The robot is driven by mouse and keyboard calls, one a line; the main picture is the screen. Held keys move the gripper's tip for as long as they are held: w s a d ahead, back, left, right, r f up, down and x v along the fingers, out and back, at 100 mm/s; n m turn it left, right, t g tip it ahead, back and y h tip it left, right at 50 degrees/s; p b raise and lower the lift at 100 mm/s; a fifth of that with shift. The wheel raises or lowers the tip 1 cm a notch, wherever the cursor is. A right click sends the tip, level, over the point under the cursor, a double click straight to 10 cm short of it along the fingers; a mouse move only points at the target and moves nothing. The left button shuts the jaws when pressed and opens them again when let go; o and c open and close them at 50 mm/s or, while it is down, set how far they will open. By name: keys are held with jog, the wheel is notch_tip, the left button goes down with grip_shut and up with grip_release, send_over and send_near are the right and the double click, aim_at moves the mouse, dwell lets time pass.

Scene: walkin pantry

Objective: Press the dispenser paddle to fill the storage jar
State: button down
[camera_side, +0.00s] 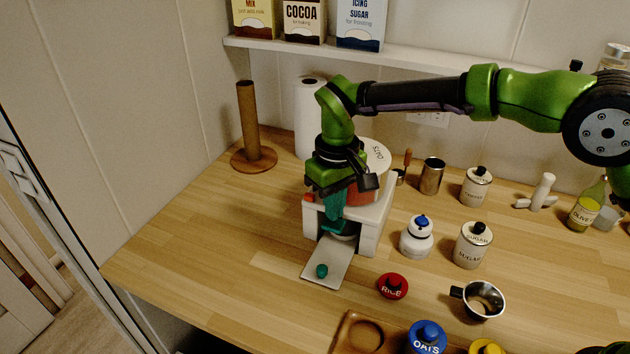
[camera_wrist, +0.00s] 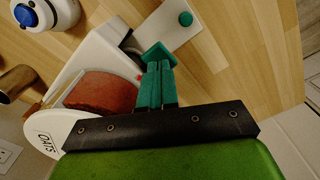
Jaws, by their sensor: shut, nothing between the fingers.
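The white dispenser (camera_side: 376,226), with a round lid marked OATS and reddish contents (camera_wrist: 100,93), stands on the counter. A pale flat plate (camera_side: 327,262) with a small teal knob (camera_side: 321,271) extends from its front; the plate (camera_wrist: 160,30) also shows in the wrist view. My gripper (camera_side: 335,226) is shut and empty, pointing down at the dispenser's front, above the plate's inner end. In the wrist view its teal fingers (camera_wrist: 157,66) are together beside the dispenser; contact is unclear. A dark rounded shape sits under the dispenser, mostly hidden. I cannot identify the paddle or storage jar surely.
A white jar with a blue knob (camera_side: 416,241), a sugar canister (camera_side: 472,250) and a metal cup (camera_side: 483,302) stand right. A wooden post (camera_side: 247,120) stands back left. The left counter is clear.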

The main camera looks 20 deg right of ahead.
jog(key=shift+f, duration=0.2)
jog(key=shift+f, duration=0.7)
jog(key=shift+s+f, duration=0.1)
jog(key=shift+f, duration=0.3)
dwell(1.8)
dwell(1.3)
jog(key=shift+r, duration=1.85)
jog(key=shift+w, duration=0.2)
